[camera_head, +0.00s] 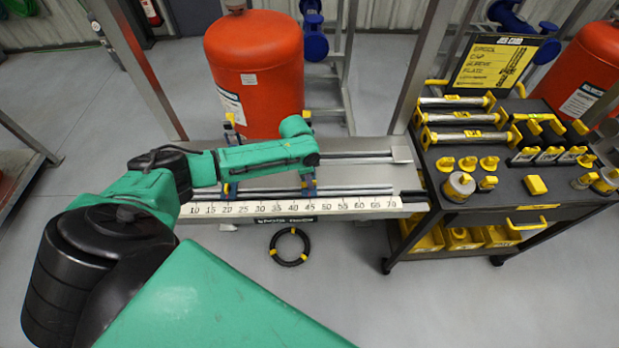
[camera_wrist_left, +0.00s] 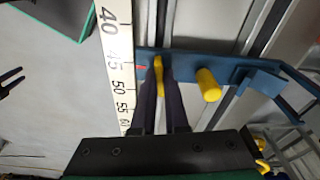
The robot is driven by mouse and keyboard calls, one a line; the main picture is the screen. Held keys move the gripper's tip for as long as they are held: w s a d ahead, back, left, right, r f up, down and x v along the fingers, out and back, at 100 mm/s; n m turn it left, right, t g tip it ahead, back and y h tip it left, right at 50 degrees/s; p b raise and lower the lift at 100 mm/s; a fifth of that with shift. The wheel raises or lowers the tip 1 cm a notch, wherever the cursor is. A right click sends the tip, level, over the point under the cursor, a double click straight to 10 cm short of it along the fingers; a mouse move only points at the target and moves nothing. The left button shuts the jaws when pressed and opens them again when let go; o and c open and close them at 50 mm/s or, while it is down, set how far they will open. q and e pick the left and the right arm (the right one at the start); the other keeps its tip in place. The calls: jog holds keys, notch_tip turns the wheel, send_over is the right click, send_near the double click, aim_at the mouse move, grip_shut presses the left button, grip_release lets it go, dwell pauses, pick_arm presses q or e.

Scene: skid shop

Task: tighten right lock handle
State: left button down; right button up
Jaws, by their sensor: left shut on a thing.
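The measuring rail with a white number scale (camera_head: 290,207) spans the middle of the head view. A blue carriage stands on it near the 45 mark (camera_head: 308,185); its blue crossbar shows in the left wrist view (camera_wrist_left: 185,66). The yellow lock handle (camera_wrist_left: 158,74) is on this bar, beside the scale. My left gripper (camera_wrist_left: 160,66) is shut on the yellow handle, with a dark finger on each side. In the head view my green wrist hides the fingers and handle. A rounded yellow knob (camera_wrist_left: 208,85) stands right of the fingers. My right gripper is not recognisable.
A red-orange tank (camera_head: 254,75) stands behind the rail. A black cart (camera_head: 495,200) with yellow-handled parts stands at the right. A black ring (camera_head: 290,247) lies on the floor in front. A dark forked shape (camera_wrist_left: 10,83) at the left wrist view's edge is unclear.

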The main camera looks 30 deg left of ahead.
pick_arm(q)
jog(key=shift+r+n+p, duration=0.1)
jog(key=shift+n+p, duration=0.3)
jog(key=shift+n, duration=0.3)
jog(key=shift+n+p, duration=0.4)
jog(key=shift+p, duration=0.15)
jog(key=shift+n+y+p, duration=0.3)
jog(key=shift+n+p, duration=0.55)
jog(key=shift+n, duration=0.45)
